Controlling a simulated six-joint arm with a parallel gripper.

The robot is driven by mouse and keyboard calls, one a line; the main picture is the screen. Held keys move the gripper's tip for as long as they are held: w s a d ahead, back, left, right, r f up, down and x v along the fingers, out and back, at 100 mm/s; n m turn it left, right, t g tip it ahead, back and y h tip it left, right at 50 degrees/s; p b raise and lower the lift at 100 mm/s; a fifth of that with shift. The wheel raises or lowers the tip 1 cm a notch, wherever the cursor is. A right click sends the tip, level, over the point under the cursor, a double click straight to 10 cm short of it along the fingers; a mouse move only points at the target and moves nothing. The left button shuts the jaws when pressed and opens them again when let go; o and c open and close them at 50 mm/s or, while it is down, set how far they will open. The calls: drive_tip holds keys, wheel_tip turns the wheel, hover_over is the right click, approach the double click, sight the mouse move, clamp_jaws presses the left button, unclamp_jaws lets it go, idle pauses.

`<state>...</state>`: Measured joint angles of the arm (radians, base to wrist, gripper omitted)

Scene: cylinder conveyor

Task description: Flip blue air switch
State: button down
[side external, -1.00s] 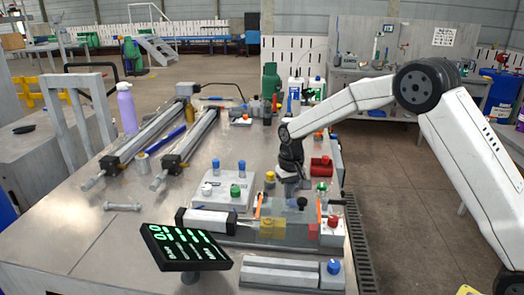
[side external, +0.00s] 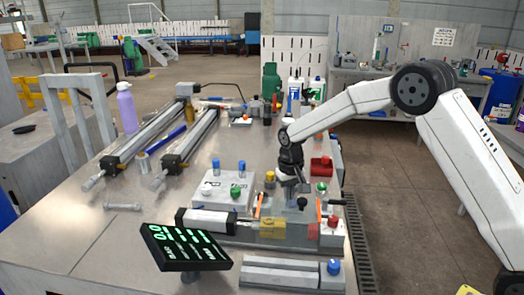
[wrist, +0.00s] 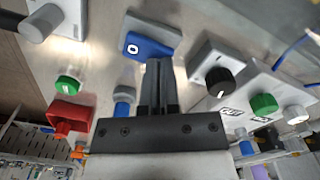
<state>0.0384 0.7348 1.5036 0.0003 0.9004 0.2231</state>
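In the wrist view a blue switch (wrist: 148,46) marked with a white O sits on a grey block, just beyond my fingertips. My gripper (wrist: 158,66) points at it with its two fingers together and nothing seen between them. I cannot tell whether the fingertips touch the switch. In the side view my gripper (side external: 303,187) is low over the fixture, behind the orange posts, and the switch under it cannot be made out. A separate blue knob (side external: 333,267) stands on the front block.
A white panel (side external: 222,203) with blue, green and white knobs lies left of my gripper. A red box (side external: 321,167) and a green knob (side external: 321,187) are close on its right. A black display (side external: 185,247) stands in front. Open metal table lies at the left.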

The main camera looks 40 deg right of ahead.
drive_tip(key=shift+f, duration=0.3)
drive_tip(key=shift+r, duration=3.55)
drive_tip(key=shift+s+r, duration=0.1)
drive_tip(key=shift+s, duration=0.35)
drive_tip(key=s, duration=1.3)
drive_tip(key=shift+s, duration=0.35)
drive_tip(key=s+f+n+t, duration=0.1)
drive_tip(key=s, duration=0.2)
drive_tip(key=s+a+f+n, duration=0.1)
drive_tip(key=s+f, duration=0.1)
drive_tip(key=s, duration=0.1)
drive_tip(key=s+a+f+n+t, duration=0.1)
drive_tip(key=s, duration=0.2)
drive_tip(key=shift+s+f+t, duration=0.15)
drive_tip(key=shift+s+t, duration=0.05)
drive_tip(key=shift+t, duration=0.1)
